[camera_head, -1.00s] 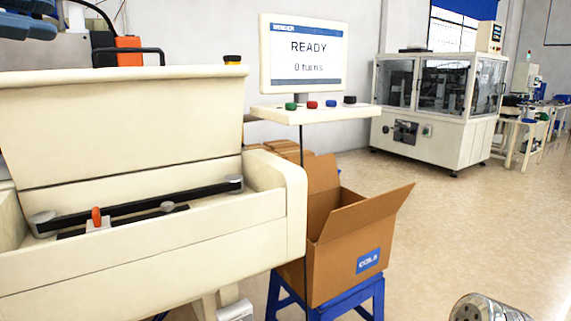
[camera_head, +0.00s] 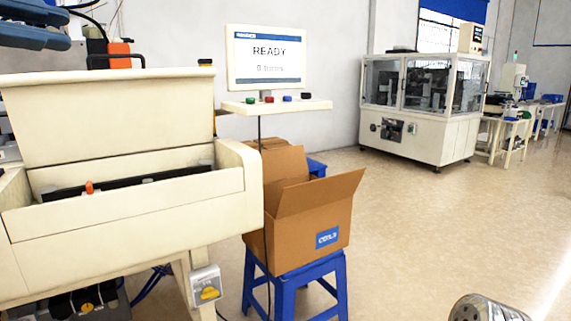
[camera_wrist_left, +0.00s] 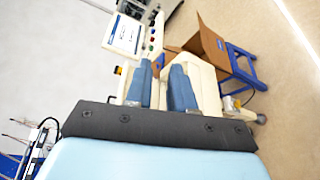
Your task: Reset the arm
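My left gripper (camera_head: 38,30) shows at the top left corner of the head view, partly cut off by the frame edge, above and behind the cream machine (camera_head: 110,125). In the left wrist view, my left gripper (camera_wrist_left: 162,78) has two blue fingers apart with a gap between them and nothing held. The cream machine shows beyond the fingers there. My right gripper is not in view. A metal rounded part at the lower right corner of the head view looks like part of my own arm.
An open cardboard box (camera_head: 300,235) stands on a blue stool (camera_head: 292,290). A screen (camera_head: 266,58) reading READY stands above a shelf with coloured buttons (camera_head: 275,105). A glass-sided machine (camera_head: 425,105) stands further back. The floor (camera_head: 430,220) at right is clear.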

